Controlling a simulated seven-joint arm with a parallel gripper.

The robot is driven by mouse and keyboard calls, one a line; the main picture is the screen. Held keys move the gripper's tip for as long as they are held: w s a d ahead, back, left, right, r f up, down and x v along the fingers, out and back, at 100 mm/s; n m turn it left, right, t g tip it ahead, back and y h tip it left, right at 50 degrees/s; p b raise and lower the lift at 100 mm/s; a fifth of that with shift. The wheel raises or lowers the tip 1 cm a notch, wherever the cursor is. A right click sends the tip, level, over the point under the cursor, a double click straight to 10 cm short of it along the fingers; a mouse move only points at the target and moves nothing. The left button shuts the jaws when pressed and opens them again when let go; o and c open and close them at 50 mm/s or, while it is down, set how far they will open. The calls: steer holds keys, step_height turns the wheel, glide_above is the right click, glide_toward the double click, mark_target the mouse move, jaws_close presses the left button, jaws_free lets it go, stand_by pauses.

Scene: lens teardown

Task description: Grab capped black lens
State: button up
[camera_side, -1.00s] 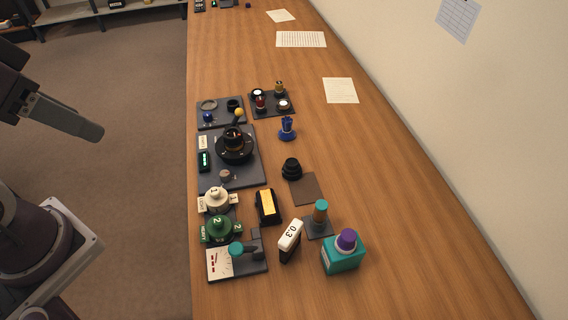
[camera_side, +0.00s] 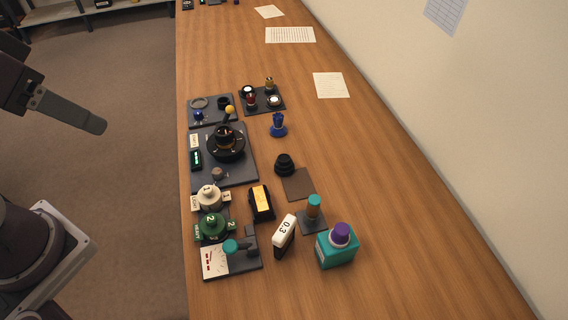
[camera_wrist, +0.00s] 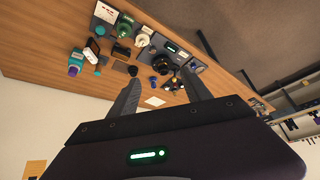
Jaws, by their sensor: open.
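The capped black lens appears to be the small stepped black piece (camera_side: 285,164) standing upright on the wood table, at the upper left corner of a flat brown pad (camera_side: 297,184). In the wrist view it seems to be the small dark piece (camera_wrist: 132,71) near the left fingertip. My gripper (camera_wrist: 161,77) is open, with its two fingers spread and nothing between them. In the side view my arm is at the left edge, over the floor and well away from the lens.
A dark mat with a round black device (camera_side: 226,142) lies left of the lens. A blue piece (camera_side: 278,125) stands behind it. A black and yellow block (camera_side: 261,202), a white 0.3 block (camera_side: 285,232) and a teal box (camera_side: 337,248) stand nearer. The table's right side is clear.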

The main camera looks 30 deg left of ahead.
steer(key=w+f+n, duration=0.3)
steer(key=w+f, duration=0.1)
steer(key=w, duration=0.6)
steer(key=n+t+h, duration=0.3)
steer(key=n+h, duration=0.5)
steer(key=n, duration=1.3)
glide_toward(294, 165)
steer(key=d, duration=0.1)
steer(key=d+r, duration=0.1)
steer(key=shift+s+d, duration=0.1)
steer(key=shift+d, duration=0.2)
steer(key=n, duration=0.1)
steer(key=n+t, duration=0.1)
steer(key=shift+f+n+t, duration=0.2)
steer(key=shift+n+t, duration=0.1)
steer(key=shift+n, duration=0.1)
steer(key=n, duration=0.1)
steer(key=w+n+t, duration=0.1)
steer(key=n, duration=0.1)
steer(key=shift+a+f, duration=0.15)
steer(key=shift+f, duration=0.1)
steer(key=shift+y, duration=0.3)
steer(key=x, duration=0.7)
steer(key=shift+w+r, duration=0.1)
steer(key=shift+w, duration=0.05)
jaws_close()
